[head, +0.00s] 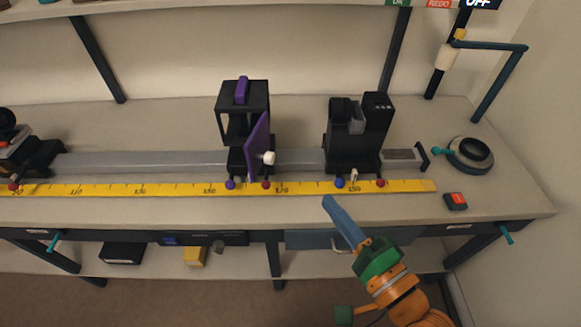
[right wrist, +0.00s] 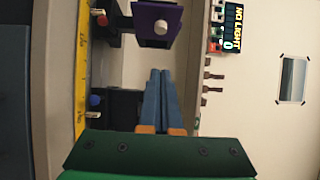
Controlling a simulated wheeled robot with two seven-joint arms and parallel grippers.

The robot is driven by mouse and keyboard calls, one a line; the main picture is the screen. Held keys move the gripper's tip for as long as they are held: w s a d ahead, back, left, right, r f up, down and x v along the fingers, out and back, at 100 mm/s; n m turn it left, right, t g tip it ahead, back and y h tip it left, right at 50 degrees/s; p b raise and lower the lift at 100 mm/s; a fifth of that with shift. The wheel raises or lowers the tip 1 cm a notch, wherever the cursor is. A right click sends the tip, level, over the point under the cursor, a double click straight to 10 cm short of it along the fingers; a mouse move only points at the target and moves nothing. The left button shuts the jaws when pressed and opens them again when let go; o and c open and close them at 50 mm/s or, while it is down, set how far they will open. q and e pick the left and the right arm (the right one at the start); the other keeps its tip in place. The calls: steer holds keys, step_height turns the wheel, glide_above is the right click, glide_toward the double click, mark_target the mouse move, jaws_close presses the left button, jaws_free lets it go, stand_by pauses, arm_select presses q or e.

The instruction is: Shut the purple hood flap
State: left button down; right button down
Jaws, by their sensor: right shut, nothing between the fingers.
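The purple hood flap (head: 258,146) stands swung open at the front right of a black hood frame (head: 231,105) on the bench rail. A white knob (head: 268,158) sits on its right face. In the right wrist view the flap (right wrist: 155,38) and its pale knob (right wrist: 161,27) show at the top, beyond the fingertips. My right gripper (head: 327,203) is shut and empty, in front of the yellow ruler and well to the right of the flap. Its blue fingers (right wrist: 160,74) lie together in the right wrist view. My left gripper is not in view.
A black unit (head: 357,150) stands on the rail right of the hood. The yellow ruler (head: 160,190) runs along the front, with several colored knobs above it. A round black-and-grey part (head: 470,154) and a small red-topped box (head: 455,201) lie at the right. Bench between ruler and front edge is clear.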

steer(key=s+a+p+x, duration=0.1)
steer(key=a+p+x, duration=0.1)
steer(key=x, duration=1)
steer(key=shift+a, duration=0.3)
steer(key=shift+s, duration=0.1)
